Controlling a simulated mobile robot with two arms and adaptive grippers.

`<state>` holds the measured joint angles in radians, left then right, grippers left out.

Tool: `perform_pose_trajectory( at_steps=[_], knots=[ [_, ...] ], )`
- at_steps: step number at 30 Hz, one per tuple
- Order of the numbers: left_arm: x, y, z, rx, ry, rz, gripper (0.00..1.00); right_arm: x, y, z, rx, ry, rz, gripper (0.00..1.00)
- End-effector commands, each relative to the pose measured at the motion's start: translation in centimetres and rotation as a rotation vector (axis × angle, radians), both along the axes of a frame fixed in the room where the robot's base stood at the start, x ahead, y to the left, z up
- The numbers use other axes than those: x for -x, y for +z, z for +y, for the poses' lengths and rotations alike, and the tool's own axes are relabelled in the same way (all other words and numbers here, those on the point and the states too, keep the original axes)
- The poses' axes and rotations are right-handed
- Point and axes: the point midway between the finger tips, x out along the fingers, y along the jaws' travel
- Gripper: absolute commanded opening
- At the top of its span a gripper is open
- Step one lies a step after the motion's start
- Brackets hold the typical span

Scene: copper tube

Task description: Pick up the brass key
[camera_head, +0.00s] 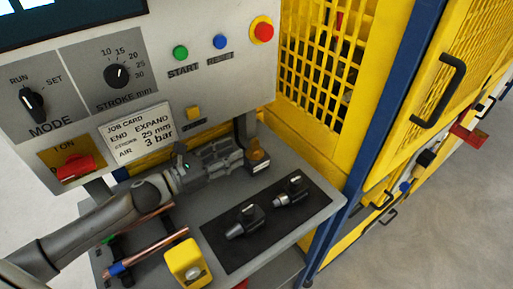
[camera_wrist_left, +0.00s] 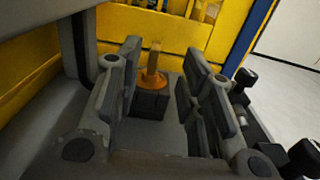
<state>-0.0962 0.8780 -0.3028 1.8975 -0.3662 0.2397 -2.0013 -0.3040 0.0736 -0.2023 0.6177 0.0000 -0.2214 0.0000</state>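The brass key (camera_wrist_left: 152,77) stands upright on a dark block (camera_wrist_left: 151,103) in the left wrist view, with a flat upright part above a round orange-brown base. In the head view it shows small and brownish (camera_head: 257,155) at the back of the grey bench. My left gripper (camera_head: 241,155) reaches in from the left, just left of the key. In the left wrist view its two fingers (camera_wrist_left: 160,68) are spread apart, and the key appears in the gap, ahead of the fingertips. I see no contact with it. My right gripper is not in view.
A dark mat (camera_head: 262,243) with two black-and-metal tools lies at front right. Copper tubes (camera_head: 150,250) and a yellow block (camera_head: 187,262) are on the bench's left. The control panel (camera_head: 225,75) overhangs behind; a yellow mesh guard (camera_head: 322,70) stands at back right.

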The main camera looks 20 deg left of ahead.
Motion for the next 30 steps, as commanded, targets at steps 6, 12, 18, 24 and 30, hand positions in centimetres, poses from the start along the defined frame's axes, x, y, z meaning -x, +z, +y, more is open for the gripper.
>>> perform_pose_trajectory(
  at_steps=[6,12,18,24,30],
  knots=[
    [-2.0,0.3,-1.5,0.001,0.001,-0.002,0.36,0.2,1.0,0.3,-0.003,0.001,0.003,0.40],
    [-2.7,0.2,-2.0,0.001,0.000,-0.001,0.36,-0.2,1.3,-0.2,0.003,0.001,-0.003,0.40],
    [-4.4,0.7,-3.0,0.001,0.001,-0.003,0.36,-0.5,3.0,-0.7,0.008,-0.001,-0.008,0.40],
    [-6.4,0.4,-4.4,0.001,0.000,-0.002,0.36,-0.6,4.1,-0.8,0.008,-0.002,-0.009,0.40],
    [-6.9,0.1,-4.9,-0.001,-0.001,-0.001,0.36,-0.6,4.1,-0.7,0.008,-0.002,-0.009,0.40]
  ],
)
